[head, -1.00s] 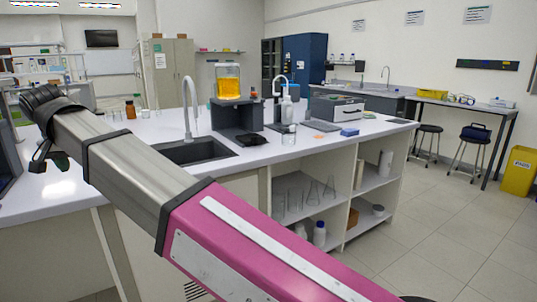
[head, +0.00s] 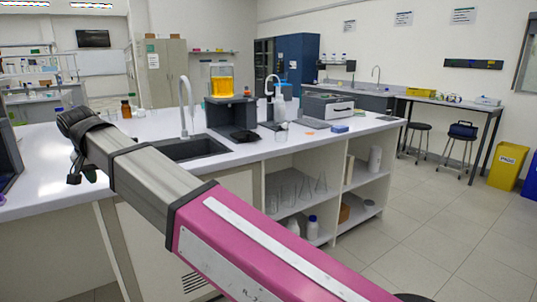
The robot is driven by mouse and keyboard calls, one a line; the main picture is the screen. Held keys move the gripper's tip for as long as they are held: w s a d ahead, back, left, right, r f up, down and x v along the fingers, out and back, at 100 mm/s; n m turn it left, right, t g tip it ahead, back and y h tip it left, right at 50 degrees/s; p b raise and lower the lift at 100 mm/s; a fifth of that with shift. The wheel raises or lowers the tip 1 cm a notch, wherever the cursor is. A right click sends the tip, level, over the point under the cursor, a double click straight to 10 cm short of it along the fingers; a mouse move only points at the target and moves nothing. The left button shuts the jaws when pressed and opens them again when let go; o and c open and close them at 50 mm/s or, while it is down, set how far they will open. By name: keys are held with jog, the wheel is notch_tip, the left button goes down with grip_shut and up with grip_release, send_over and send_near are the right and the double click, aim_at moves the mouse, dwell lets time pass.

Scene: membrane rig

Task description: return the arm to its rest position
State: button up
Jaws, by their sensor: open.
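My arm crosses the head view from the lower right to the upper left, pink near the base and grey metal farther out. Its dark far end is at the left, over or in front of the left part of the white bench (head: 240,160). My gripper (head: 76,172) shows small and dark at that end, pointing down and partly hidden by the wrist. It looks open, and I see nothing held in it.
The bench holds a sink (head: 192,149), a tap (head: 185,105), a rig with an orange-filled vessel (head: 221,82), and a grey device (head: 328,103). Open floor (head: 440,210) lies right, before stools and a yellow bin (head: 507,166).

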jog(key=w+d+f+g+h, duration=0.1)
jog(key=w+d+f, duration=0.6)
jog(key=d, duration=0.4)
jog(key=w+d+f+m, duration=0.1)
jog(key=w+d+f, duration=0.5)
jog(key=d+f, duration=0.35)
jog(key=w+d+f+g+h, duration=0.1)
jog(key=w+d+f, duration=0.6)
jog(key=d, duration=0.5)
jog(key=s+d+f+m, duration=0.1)
jog(key=s+d+f, duration=0.1)
jog(key=d+f, duration=0.4)
jog(key=s+d+f+g, duration=0.1)
jog(key=s+d+f, duration=0.2)
jog(key=d+f, duration=0.4)
jog(key=s+d+f+m+g+y, duration=0.1)
jog(key=s+d+f, duration=0.2)
jog(key=d, duration=1.7)
notch_tip(320, 180, down, 4)
jog(key=shift+d+r+m, duration=0.1)
jog(key=shift+d+m, duration=0.2)
jog(key=shift+d, duration=0.1)
